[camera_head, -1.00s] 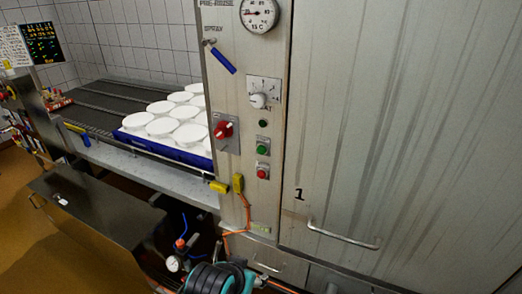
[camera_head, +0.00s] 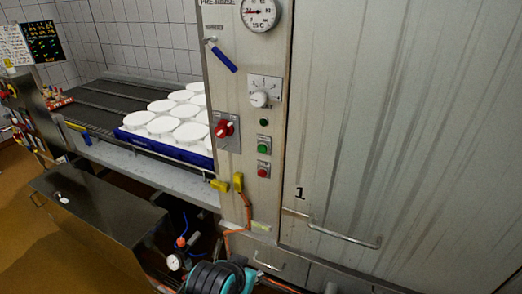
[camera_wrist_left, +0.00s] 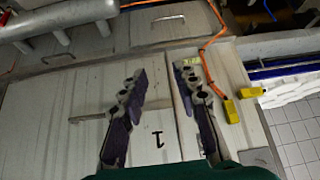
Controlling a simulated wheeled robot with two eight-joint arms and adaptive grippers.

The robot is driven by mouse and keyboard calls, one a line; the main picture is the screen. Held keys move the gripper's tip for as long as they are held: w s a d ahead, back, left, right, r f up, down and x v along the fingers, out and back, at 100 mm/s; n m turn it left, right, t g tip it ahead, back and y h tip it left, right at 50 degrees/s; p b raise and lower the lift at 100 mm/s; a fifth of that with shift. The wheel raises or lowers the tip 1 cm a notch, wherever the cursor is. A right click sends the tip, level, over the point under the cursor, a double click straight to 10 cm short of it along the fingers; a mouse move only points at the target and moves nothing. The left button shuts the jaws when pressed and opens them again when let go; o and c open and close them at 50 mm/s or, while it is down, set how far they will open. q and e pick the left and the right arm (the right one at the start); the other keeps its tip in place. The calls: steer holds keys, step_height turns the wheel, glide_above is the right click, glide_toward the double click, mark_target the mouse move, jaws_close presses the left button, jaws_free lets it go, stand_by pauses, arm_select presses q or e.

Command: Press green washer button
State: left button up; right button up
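The green button (camera_head: 263,148) sits on the upright steel control panel (camera_head: 232,90), in the head view's middle. It is just above a red button (camera_head: 263,172) and below a small dark green lamp (camera_head: 264,122). No gripper touches it in this view. In the left wrist view my left gripper (camera_wrist_left: 163,75) is open and empty, its two purple-grey fingers spread apart. Beyond it the washer door's "1" appears upside down. The green button does not show in that view. My right gripper is not in view.
A red rotary switch (camera_head: 226,128), white dial (camera_head: 260,98) and blue-handled lever (camera_head: 223,58) surround the button. The washer door (camera_head: 400,120) has a protruding handle (camera_head: 345,236). White moulds (camera_head: 188,133) stand on the conveyor at left. An orange cable (camera_head: 249,213) hangs below the panel.

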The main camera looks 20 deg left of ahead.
arm_select(q)
jaws_close()
stand_by(1.0)
